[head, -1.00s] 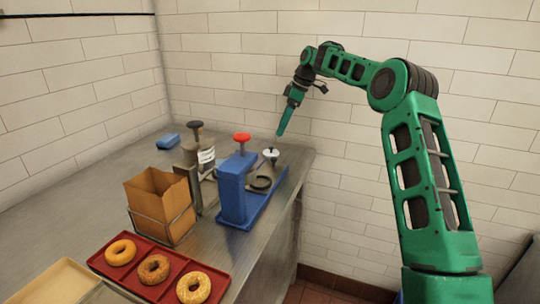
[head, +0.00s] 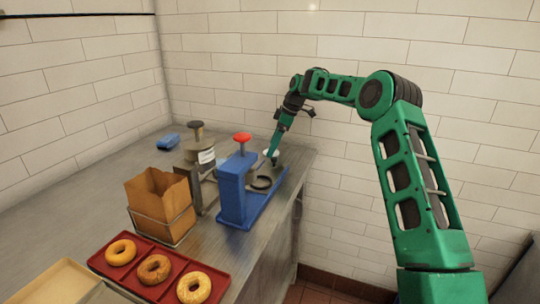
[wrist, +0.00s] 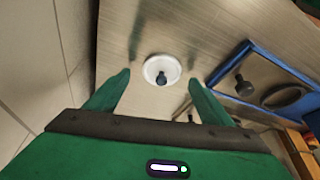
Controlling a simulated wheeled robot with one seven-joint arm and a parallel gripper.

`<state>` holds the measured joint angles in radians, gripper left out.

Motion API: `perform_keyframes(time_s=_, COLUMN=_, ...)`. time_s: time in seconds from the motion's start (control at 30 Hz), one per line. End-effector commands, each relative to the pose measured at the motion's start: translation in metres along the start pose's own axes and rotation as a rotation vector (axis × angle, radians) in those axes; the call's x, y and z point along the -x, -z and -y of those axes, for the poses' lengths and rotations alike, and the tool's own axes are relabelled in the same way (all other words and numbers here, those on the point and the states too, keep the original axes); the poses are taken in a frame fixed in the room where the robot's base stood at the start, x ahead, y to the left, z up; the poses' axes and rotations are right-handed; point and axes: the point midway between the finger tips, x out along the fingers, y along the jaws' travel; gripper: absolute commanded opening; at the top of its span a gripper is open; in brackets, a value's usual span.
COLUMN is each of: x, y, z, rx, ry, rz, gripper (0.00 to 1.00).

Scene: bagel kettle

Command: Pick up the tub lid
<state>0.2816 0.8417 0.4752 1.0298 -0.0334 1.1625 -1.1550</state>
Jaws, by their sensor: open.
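The tub lid (wrist: 158,68) is a white round disc with a dark knob on top. In the wrist view it lies ahead of my fingertips, between their lines. In the head view only a small part of the lid (head: 268,152) shows, at the back of the counter behind the blue press stand. My gripper (wrist: 160,83) is open and empty, its two green fingers spread either side of the lid. In the head view my gripper (head: 270,155) points down at the lid and hides part of it. I cannot tell whether the fingers touch it.
The blue press stand (head: 232,192) with a red knob is close beside the lid. A metal press (head: 190,152), paper bag (head: 160,200), blue sponge (head: 168,140) and red tray (head: 135,278) with bagels stand on the counter. The wall (head: 240,80) is close behind.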

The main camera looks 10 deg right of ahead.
Motion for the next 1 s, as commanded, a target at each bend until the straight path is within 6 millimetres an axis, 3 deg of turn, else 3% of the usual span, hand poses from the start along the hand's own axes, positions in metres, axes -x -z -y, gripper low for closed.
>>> perform_keyframes(time_s=0.1, x=-0.0116, y=0.0003, z=0.0002, rx=0.000, ry=0.001, rz=0.000, gripper=0.75)
perform_keyframes(time_s=0.33, x=-0.0125, y=0.0002, z=0.0000, rx=0.000, ry=-0.001, rz=0.000, gripper=0.73)
perform_keyframes(time_s=0.5, x=-0.0123, y=0.0001, z=-0.0001, rx=0.000, ry=-0.001, rz=0.000, gripper=0.32)
perform_keyframes(time_s=1.0, x=-0.0040, y=0.0039, z=-0.0004, rx=0.001, ry=-0.002, rz=-0.001, gripper=0.32)
